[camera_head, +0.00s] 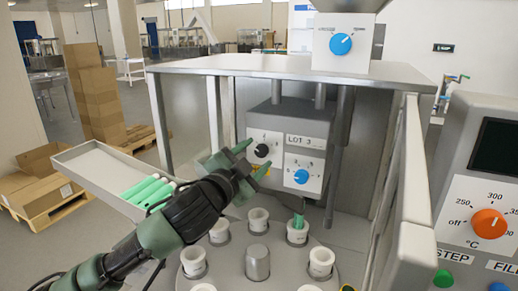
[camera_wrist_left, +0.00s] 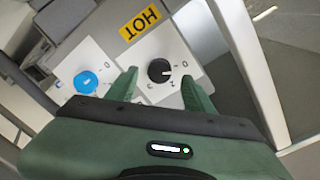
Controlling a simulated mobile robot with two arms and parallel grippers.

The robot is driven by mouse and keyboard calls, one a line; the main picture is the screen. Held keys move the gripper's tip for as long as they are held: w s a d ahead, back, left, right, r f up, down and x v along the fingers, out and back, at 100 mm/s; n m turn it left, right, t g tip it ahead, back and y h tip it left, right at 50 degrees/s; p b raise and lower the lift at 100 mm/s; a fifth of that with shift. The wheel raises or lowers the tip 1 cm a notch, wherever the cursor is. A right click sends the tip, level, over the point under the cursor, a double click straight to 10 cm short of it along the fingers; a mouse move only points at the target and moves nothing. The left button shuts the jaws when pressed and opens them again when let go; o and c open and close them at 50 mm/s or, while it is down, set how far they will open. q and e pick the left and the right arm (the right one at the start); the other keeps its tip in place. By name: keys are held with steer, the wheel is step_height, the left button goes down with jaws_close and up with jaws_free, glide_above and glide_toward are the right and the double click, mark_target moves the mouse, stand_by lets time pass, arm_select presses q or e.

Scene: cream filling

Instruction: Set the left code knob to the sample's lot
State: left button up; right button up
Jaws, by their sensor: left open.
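The black code knob (camera_head: 262,150) sits on a white plate at the left of the grey LOT housing (camera_head: 305,122). In the left wrist view the black knob (camera_wrist_left: 159,71) has a pale pointer mark and small dial marks around it, too small to read surely. My left gripper (camera_head: 250,162) is open in front of this plate. In the wrist view its fingers (camera_wrist_left: 160,88) stand on either side below the knob, apart from it as far as I can tell. A blue knob (camera_head: 300,176) is on the lower right plate. Green tubes (camera_head: 146,190) lie in a tray. My right gripper is not in view.
A carousel with white cups (camera_head: 258,219) stands below; one holds something green (camera_head: 298,222). A yellow HOT label (camera_wrist_left: 139,22) is beside the knob plate. Another blue knob (camera_head: 340,43) is on top. A panel with an orange knob (camera_head: 489,223) stands right. Frame posts flank the housing.

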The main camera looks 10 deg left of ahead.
mark_target(262, 150)
arm_select(q)
steer(key=shift+w+d, duration=0.15)
steer(key=shift+w, duration=0.9)
steer(key=shift+w+d+f, duration=0.1)
steer(key=shift+w, duration=0.1)
steer(key=c, duration=1.1)
jaws_close()
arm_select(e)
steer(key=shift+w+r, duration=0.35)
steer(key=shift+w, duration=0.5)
